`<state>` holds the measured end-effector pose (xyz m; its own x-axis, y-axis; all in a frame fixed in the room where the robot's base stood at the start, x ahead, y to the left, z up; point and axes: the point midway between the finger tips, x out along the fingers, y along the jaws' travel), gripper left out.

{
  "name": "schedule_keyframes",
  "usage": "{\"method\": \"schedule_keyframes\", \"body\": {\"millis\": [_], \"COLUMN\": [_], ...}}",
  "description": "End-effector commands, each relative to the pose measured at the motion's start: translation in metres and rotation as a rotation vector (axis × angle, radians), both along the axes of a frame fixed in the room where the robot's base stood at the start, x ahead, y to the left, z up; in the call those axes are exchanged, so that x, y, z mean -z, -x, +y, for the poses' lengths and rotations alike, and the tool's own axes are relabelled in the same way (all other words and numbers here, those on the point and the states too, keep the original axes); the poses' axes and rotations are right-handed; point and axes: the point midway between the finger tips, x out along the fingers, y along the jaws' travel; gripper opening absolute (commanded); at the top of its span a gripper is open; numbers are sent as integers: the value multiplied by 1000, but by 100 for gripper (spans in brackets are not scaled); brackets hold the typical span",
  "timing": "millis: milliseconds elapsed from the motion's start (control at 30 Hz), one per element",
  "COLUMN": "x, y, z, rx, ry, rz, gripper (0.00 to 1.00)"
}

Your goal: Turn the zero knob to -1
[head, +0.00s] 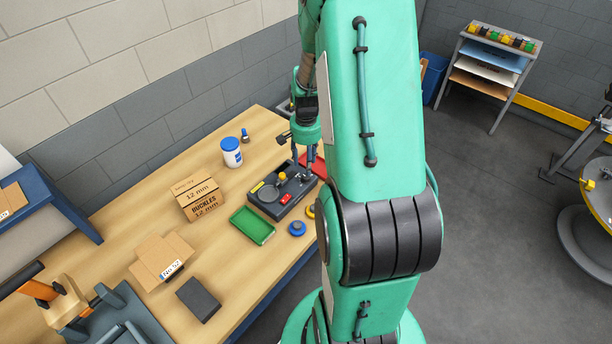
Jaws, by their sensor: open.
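A dark grey device (296,204) sits on the wooden bench, with a round grey plate, a yellow knob-like part (282,176) and a red part (286,198) on its top. My gripper (304,164) points down over the far right end of this device, its fingers spread and nothing seen between them. I cannot tell whether the fingertips touch the device. I cannot pick out the zero knob or read its scale at this size; the gripper and my arm cover part of the device's right end.
A green tray (252,226), a blue round piece (297,228) and a buckles carton (200,200) stand near the device. A white jar with a blue lid (231,152) stands behind. An open carton (162,262) and dark block (198,299) lie nearer the front left.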

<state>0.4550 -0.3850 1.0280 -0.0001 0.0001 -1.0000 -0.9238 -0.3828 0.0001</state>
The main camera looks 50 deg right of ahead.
Motion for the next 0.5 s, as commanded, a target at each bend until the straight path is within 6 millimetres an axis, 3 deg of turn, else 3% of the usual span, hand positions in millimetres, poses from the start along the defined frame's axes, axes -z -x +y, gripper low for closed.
{"method": "schedule_keyframes", "body": {"millis": [200, 500], "x": [37, 65], "y": [0, 0], "z": [0, 0], "rx": [0, 0], "ry": [-1, -1], "rz": [2, 0], "gripper": [44, 44]}}
